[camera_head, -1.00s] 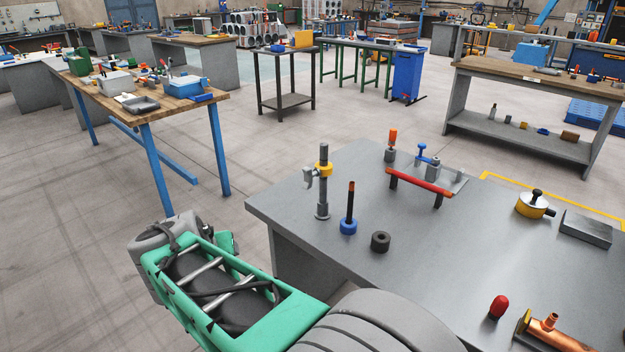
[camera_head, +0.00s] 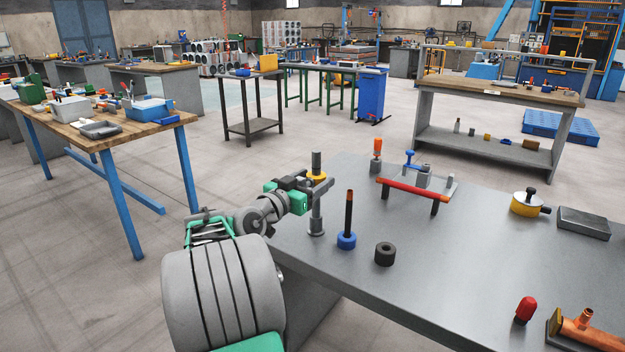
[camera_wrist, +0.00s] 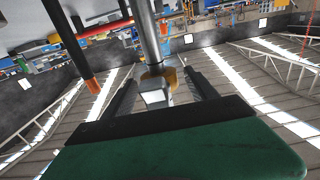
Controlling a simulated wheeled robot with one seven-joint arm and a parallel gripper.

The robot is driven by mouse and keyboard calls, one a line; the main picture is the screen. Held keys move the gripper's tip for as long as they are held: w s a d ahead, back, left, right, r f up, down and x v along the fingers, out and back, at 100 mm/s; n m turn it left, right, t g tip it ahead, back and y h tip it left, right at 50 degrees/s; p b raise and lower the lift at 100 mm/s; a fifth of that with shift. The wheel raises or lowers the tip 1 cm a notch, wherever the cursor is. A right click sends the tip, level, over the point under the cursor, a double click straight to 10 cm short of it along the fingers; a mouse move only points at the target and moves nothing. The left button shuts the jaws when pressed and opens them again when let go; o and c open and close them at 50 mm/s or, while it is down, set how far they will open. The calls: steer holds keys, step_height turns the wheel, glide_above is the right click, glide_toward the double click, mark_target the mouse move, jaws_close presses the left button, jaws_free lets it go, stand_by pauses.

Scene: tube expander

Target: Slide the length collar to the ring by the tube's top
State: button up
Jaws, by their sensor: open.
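A grey upright tube (camera_head: 316,212) stands on a round foot at the table's near left edge. A yellow collar (camera_head: 316,177) sits around its upper part, with bare tube above and below. I take this as the length collar; I cannot make out a separate ring near the top. My gripper (camera_head: 325,186) is level with the collar, reaching in from the left. In the wrist view, which is upside down, the fingers (camera_wrist: 160,88) stand apart on either side of the collar's pale block (camera_wrist: 156,94). I cannot see contact. The yellow collar (camera_wrist: 172,76) shows behind the block.
A red bar on a stand (camera_head: 413,188) lies behind. The table's front middle is clear.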

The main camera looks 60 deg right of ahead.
steer(key=shift+c, duration=0.6)
jaws_close()
stand_by(0.4)
